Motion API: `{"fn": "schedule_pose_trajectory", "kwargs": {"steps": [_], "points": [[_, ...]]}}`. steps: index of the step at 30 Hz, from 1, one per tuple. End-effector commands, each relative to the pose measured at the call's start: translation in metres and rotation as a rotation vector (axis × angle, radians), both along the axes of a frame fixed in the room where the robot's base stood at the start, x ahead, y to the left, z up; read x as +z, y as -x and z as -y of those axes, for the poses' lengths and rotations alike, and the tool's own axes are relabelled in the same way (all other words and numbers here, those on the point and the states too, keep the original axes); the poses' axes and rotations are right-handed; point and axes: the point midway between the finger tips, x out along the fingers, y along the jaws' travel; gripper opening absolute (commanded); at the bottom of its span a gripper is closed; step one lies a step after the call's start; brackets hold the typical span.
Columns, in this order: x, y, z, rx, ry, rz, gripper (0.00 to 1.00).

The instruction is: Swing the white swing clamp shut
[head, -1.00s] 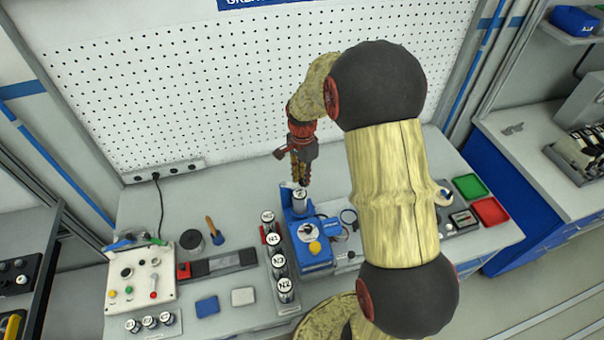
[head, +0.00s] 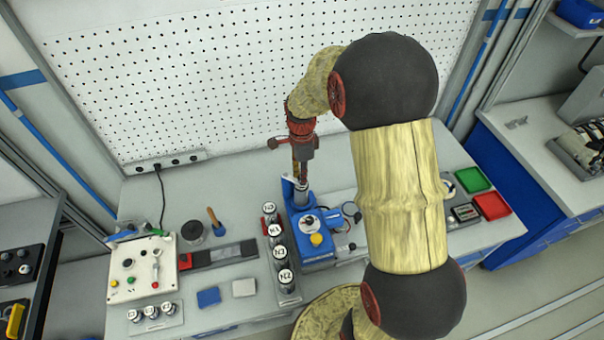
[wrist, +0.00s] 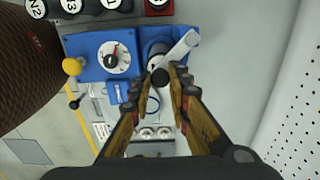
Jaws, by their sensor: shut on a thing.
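The white swing clamp (wrist: 180,48) shows in the wrist view as a pale bar set at a slant over the blue fixture (wrist: 92,57). A black knob (wrist: 160,77) sits at the bar's lower-left end. My gripper (wrist: 169,73) has its fingertips shut on this knob, one on each side. In the head view, my gripper (head: 300,177) points down at the back of the blue fixture (head: 318,250) and hides most of the clamp. A dark round part under the bar is partly covered.
The fixture carries a dial (wrist: 115,58) and a yellow knob (wrist: 71,66). A rack of labelled cylinders (head: 285,277) stands close on its left. A control box (head: 142,270) is farther left. Green (head: 473,180) and red (head: 492,206) trays lie at right. A pegboard (head: 220,75) rises behind.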

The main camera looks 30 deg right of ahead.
Motion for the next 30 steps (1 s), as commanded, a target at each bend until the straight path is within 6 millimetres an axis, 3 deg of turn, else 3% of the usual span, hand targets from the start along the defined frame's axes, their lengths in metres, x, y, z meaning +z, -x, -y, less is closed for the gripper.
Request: {"fn": "schedule_pose_trajectory", "kwargs": {"steps": [6,7,17,26,30], "points": [[0.001,-0.001,0.0,-0.001,-0.001,0.003,0.0],[0.001,-0.001,0.0,-0.001,-0.001,0.003,0.19],[0.0,0.0,0.0,0.0,-0.001,0.001,0.37],[0.001,0.0,0.0,0.0,-0.001,0.001,0.37],[0.012,-0.001,0.0,0.0,0.0,0.004,0.37]]}}
